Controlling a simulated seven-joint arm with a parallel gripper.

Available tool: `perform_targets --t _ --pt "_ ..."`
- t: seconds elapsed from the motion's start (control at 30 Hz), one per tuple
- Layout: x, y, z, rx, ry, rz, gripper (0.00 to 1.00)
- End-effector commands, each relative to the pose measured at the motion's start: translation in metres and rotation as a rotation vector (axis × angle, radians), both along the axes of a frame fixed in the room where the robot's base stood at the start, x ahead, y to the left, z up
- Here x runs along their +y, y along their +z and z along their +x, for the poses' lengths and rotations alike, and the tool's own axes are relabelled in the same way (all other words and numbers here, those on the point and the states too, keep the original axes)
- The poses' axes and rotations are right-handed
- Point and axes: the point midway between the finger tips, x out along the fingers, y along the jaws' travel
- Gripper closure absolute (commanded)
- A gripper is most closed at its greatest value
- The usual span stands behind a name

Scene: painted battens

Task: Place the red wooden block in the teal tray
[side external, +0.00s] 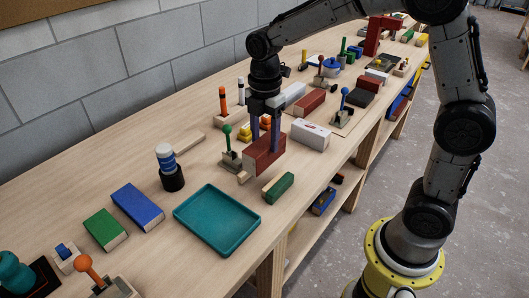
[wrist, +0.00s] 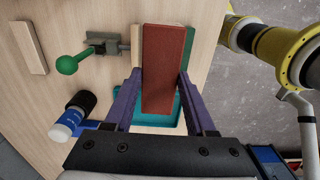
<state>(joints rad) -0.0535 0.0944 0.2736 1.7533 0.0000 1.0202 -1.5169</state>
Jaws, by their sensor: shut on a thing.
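My gripper (side external: 265,137) is shut on the red wooden block (side external: 263,158). In the wrist view the red block (wrist: 163,70) stands between the two purple fingers of my gripper (wrist: 160,95). The block appears held above the bench. The teal tray (side external: 183,211) lies on the bench, nearer the side camera than the block, and its visible floor is empty. In the wrist view part of the teal tray (wrist: 146,119) shows below the block; the rest is hidden by the block and my gripper.
A green block (side external: 278,188) lies right of the tray near the bench's front edge. A green-knobbed lever (side external: 229,155) stands close behind the held block. A blue-and-white capped black cylinder (side external: 170,175) and a blue block (side external: 138,205) stand left of the tray.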

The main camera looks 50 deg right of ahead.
Motion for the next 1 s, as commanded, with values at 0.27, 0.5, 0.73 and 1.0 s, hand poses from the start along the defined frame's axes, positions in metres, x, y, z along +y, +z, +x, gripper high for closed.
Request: perform_targets --t 0.27,0.5,0.73,1.0 --pt "0.000 0.017 -0.003 -0.001 0.149 0.000 1.00" --pt "0.012 0.019 -0.024 -0.003 0.600 -0.001 1.00" --pt "0.050 0.032 -0.060 -0.003 1.142 -0.001 1.00" --pt "0.095 0.050 -0.103 -0.002 1.536 -0.001 1.00"
